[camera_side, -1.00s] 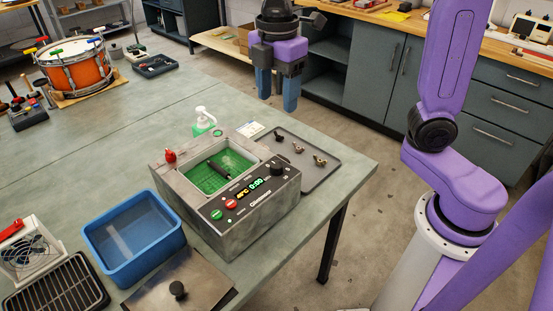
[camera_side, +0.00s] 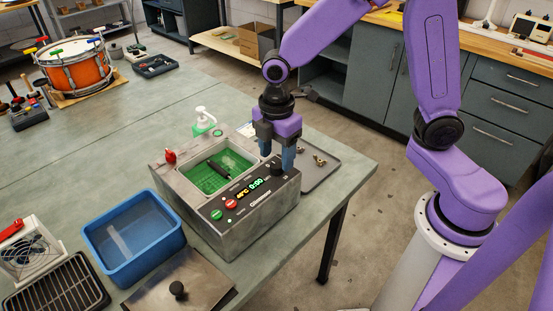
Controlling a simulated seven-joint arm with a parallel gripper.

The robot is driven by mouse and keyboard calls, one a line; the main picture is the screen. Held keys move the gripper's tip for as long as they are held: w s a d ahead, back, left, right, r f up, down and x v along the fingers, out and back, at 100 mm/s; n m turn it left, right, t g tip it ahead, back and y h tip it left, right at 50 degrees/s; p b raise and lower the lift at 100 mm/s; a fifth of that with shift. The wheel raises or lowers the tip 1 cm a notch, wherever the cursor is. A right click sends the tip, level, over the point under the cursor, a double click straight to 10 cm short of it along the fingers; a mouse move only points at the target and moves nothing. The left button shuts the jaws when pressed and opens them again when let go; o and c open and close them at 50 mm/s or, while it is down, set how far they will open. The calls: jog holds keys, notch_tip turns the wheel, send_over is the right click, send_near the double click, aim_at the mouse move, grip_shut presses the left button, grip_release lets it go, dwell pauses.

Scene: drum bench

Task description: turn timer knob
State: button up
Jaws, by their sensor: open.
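The timer knob (camera_side: 277,169) is a black round knob at the right end of the ultrasonic cleaner's (camera_side: 246,229) dark control panel. The panel's display (camera_side: 250,189) glows with green and yellow digits, and a green and a red button sit at its left. My gripper (camera_side: 278,161) points down with blue fingers apart, over the cleaner's right end, close to the knob. One finger stands to the knob's right and the other is behind it to the left. I cannot tell whether either touches it.
The green-filled basin (camera_side: 217,170) holds a dark part. A grey tray (camera_side: 325,175) with small metal parts lies right of the cleaner. A blue tub (camera_side: 133,238) and a metal lid (camera_side: 180,284) are at the left and front. A soap bottle (camera_side: 203,118) stands behind.

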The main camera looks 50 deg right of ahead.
aim_at(276, 168)
jog(key=shift+f, duration=1.2)
jog(key=c, duration=1)
jog(key=shift+c, duration=0.2)
